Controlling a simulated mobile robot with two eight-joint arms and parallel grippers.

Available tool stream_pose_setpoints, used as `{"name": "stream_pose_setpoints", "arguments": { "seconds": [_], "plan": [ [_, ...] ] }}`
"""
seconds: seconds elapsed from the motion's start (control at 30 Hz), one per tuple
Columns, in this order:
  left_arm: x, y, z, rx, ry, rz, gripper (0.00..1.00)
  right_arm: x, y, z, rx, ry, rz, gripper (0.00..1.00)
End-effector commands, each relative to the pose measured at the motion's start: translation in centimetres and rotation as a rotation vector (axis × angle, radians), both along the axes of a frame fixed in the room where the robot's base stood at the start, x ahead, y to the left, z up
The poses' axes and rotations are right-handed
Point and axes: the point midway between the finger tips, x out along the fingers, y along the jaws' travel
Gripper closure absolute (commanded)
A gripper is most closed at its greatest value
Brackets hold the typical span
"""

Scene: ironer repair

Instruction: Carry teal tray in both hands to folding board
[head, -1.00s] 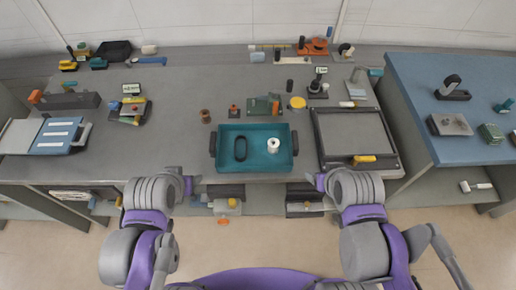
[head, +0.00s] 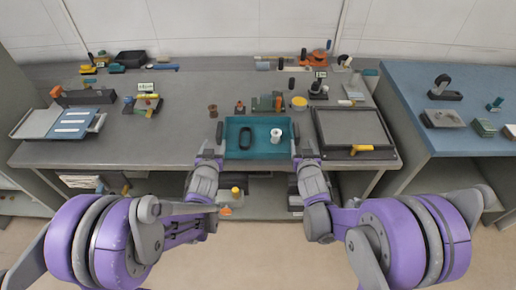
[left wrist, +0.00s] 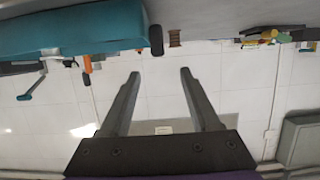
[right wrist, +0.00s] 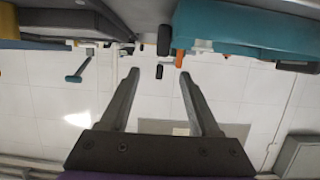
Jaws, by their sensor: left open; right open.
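The teal tray (head: 258,153) sits on the grey bench near its front edge. It holds a dark oval ring (head: 245,138) and a white spool (head: 276,135). My left gripper (head: 210,148) is open just in front of the tray's left black handle (head: 220,132). That handle shows above the open fingers in the left wrist view (left wrist: 156,40). My right gripper (head: 304,150) is open just in front of the right black handle (head: 295,132), which also shows in the right wrist view (right wrist: 164,40). Both grippers are empty. A blue board with white strips (head: 72,124), which looks like the folding board, lies at the bench's left.
A dark framed panel (head: 352,125) with a yellow handle lies close to the tray's right. Small parts, including a brown spool (head: 213,111) and a yellow round piece (head: 299,103), stand behind the tray. The bench between tray and blue board is mostly clear.

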Motion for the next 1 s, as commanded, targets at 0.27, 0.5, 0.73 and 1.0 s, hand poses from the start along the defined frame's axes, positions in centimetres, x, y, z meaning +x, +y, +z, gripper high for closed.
{"name": "stream_pose_setpoints", "arguments": {
  "seconds": [0.27,0.5,0.73,1.0],
  "plan": [
    [0.4,-0.3,-0.4,-0.002,-0.017,-0.008,0.37,0.4,0.3,-0.4,0.002,-0.017,0.008,0.37],
    [1.0,-0.2,-0.6,-0.002,-0.016,-0.007,0.37,1.1,0.2,-0.6,0.002,-0.016,0.007,0.37],
    [4.4,-0.2,-1.6,-0.002,-0.016,-0.006,0.37,4.4,0.2,-1.6,0.002,-0.016,0.006,0.37],
    [8.8,-0.2,-3.0,-0.002,-0.016,-0.006,0.37,8.8,0.2,-3.0,0.002,-0.016,0.006,0.37]
  ]
}}
